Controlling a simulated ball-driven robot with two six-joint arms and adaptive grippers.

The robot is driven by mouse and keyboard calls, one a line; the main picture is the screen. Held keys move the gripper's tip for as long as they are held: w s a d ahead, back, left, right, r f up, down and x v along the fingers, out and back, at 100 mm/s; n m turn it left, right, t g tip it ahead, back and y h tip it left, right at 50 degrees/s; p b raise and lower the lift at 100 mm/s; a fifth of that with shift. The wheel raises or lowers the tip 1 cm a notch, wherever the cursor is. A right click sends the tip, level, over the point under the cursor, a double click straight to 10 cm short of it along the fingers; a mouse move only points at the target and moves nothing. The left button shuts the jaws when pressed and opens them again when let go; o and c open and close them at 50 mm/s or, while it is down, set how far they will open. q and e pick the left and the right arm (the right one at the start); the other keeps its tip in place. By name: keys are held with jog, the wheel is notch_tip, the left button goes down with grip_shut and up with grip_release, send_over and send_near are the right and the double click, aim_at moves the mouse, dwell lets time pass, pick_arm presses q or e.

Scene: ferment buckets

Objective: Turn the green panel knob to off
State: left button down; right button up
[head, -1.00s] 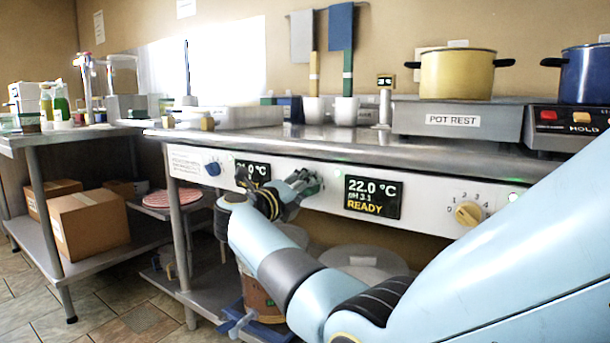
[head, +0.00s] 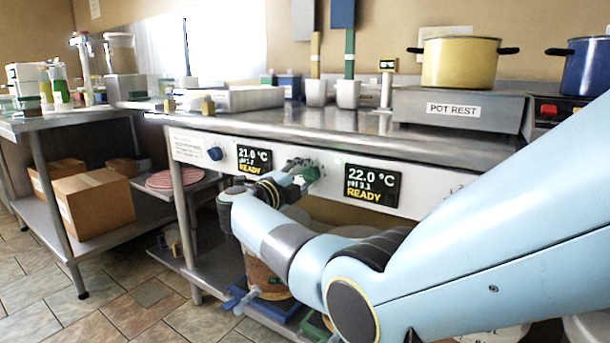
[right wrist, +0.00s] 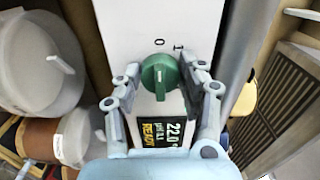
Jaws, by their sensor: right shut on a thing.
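The green knob (right wrist: 160,76) sits on the white front panel (right wrist: 135,22), with a "0" mark and an "I" mark above it in the right wrist view. Its white line runs up the picture, roughly in line with the "0". My right gripper (right wrist: 161,80) has a finger on each side of the knob and is shut on it. In the head view the right gripper (head: 302,174) is at the panel between two displays and partly covers the green knob (head: 312,172). My left gripper is not in view.
The left display (head: 254,160) reads 21.0 °C and the right display (head: 372,185) reads 22.0 °C, both READY. A blue knob (head: 215,153) is further left. Lidded buckets (right wrist: 35,65) stand below the panel.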

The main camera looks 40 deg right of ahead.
jog(key=o, duration=1.1)
jog(key=shift+o, duration=0.2)
jog(key=shift+a, duration=0.15)
jog(key=v, duration=0.7)
jog(key=shift+a, duration=0.15)
jog(key=shift+s+f, duration=0.1)
